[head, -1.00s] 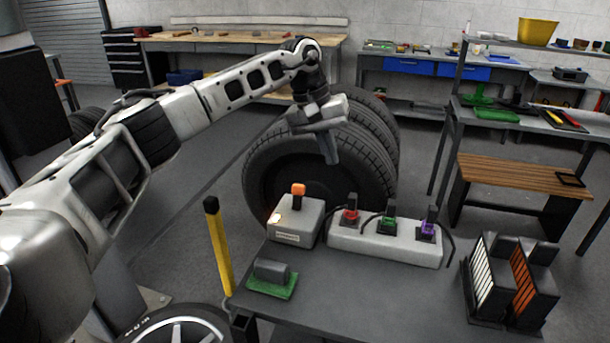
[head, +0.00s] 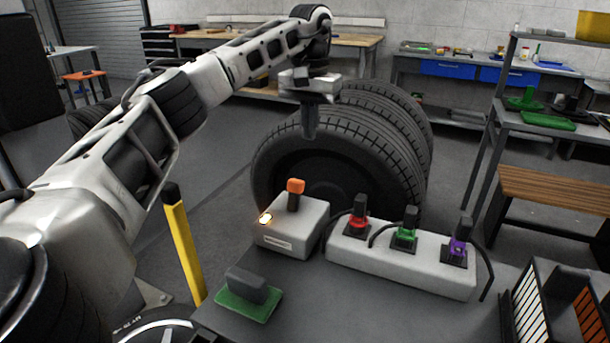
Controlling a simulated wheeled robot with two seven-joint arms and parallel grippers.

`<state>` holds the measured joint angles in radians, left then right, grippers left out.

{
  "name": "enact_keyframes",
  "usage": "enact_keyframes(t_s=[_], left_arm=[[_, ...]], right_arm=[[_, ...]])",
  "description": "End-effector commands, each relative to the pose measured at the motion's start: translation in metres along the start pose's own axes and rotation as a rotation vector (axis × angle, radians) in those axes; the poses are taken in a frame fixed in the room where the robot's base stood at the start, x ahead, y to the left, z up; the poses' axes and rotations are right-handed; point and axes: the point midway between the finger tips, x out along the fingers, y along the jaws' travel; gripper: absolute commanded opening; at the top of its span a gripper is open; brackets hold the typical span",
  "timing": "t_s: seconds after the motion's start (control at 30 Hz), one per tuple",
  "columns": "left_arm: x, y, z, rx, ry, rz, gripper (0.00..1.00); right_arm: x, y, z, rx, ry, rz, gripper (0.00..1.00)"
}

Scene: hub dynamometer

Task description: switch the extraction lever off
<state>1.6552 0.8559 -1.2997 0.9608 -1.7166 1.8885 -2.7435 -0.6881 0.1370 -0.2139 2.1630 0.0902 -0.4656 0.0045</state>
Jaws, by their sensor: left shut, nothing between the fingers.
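The extraction lever (head: 294,194) is a short dark stick with an orange knob. It stands up from a light grey box (head: 290,226) on the dark table. A small lamp (head: 265,219) at the box's left edge glows orange-white. My left gripper (head: 310,134) is shut and empty, pointing down. In the picture it is above and slightly right of the orange knob, in front of the big tyre, and apart from the lever. My right gripper is not in view.
A power strip (head: 401,262) with red, green and purple plugs stands right of the box. A grey block on a green pad (head: 248,297) lies front left. A yellow post (head: 184,245) stands left of the table. Large tyres (head: 345,155) stand behind.

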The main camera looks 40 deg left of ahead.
Motion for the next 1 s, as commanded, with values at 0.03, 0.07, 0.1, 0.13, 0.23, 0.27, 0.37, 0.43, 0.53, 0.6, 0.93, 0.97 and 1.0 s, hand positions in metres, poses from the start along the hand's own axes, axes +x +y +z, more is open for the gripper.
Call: enact_keyframes(t_s=[0.03, 0.07, 0.1, 0.13, 0.23, 0.27, 0.37, 0.43, 0.53, 0.6, 0.93, 0.97, 1.0], left_arm=[[-0.001, 0.000, 0.000, 0.000, 0.000, 0.000, 0.00], [0.000, 0.000, 0.000, 0.000, 0.000, 0.001, 0.00], [0.000, 0.000, 0.000, 0.000, 0.000, 0.001, 0.00], [0.001, 0.000, 0.000, 0.000, 0.000, 0.000, 0.00], [0.007, 0.000, 0.000, 0.001, -0.001, 0.000, 0.00], [0.010, 0.000, 0.000, 0.001, -0.001, 0.000, 0.00], [0.026, 0.000, 0.000, 0.000, -0.003, -0.001, 0.00], [0.040, 0.000, 0.001, -0.001, -0.004, -0.001, 0.00], [0.062, 0.000, 0.001, 0.001, -0.004, -0.001, 0.00], [0.077, 0.000, 0.001, 0.000, -0.004, -0.001, 0.00], [0.091, 0.000, 0.024, 0.001, 0.002, 0.001, 0.00], [0.090, -0.001, 0.027, 0.001, 0.002, 0.001, 0.00], [0.089, 0.000, 0.030, 0.002, 0.002, 0.001, 0.00]], right_arm=[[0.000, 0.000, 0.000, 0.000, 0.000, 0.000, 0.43], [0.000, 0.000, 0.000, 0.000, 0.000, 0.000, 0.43], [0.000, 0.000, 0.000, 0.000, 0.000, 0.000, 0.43], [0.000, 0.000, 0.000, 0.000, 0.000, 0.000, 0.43], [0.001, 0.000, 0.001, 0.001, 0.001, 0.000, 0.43], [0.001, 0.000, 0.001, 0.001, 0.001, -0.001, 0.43], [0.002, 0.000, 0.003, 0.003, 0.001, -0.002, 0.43], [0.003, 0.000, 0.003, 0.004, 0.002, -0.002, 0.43], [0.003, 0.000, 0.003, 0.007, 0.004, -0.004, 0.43], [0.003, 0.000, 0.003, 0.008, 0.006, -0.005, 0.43], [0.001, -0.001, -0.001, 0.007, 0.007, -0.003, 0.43], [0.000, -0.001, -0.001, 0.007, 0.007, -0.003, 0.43], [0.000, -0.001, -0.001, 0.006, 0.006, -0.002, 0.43]])
